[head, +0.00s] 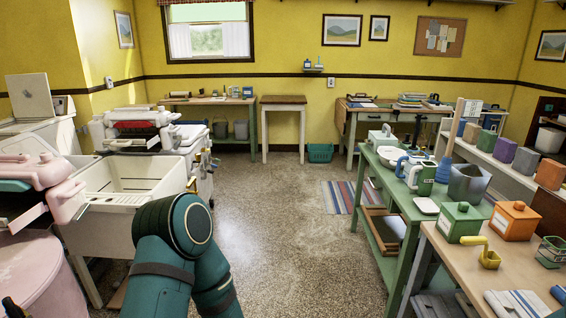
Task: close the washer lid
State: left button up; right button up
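A white washer (62,135) stands at the far left against the yellow wall.
A pink wringer washer (45,270) and a white laundry tub (125,185) line the left side. A green table (395,205) and a wooden-topped table (470,265) with canisters stand on the right. The speckled floor between is clear, with a striped rug (340,196) farther back.

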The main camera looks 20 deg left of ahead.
aim_at(29, 94)
jog(key=i+j+u, duration=0.1)
jog(key=i+u, duration=0.25)
jog(key=i, duration=0.25)
jog(key=i+u, duration=0.35)
jog(key=i, duration=0.3)
jog(key=i+z, duration=0.1)
jog(key=i, duration=2.85)
jog(key=i+u, duration=0.1)
jog(key=i, duration=2.8)
jog(key=i+u, duration=0.4)
jog(key=i, duration=0.25)
jog(key=i+l+u, duration=0.15)
jog(key=i+u, duration=0.25)
jog(key=i, duration=0.2)
jog(key=i+j+u, duration=0.1)
jog(key=i+u, duration=0.6)
jog(key=i+l+u, duration=0.1)
jog(key=i+u, duration=0.65)
jog(key=i, duration=0.25)
jog(key=i+l+u, duration=0.1)
jog(key=i+u, duration=0.25)
jog(key=i, duration=0.3)
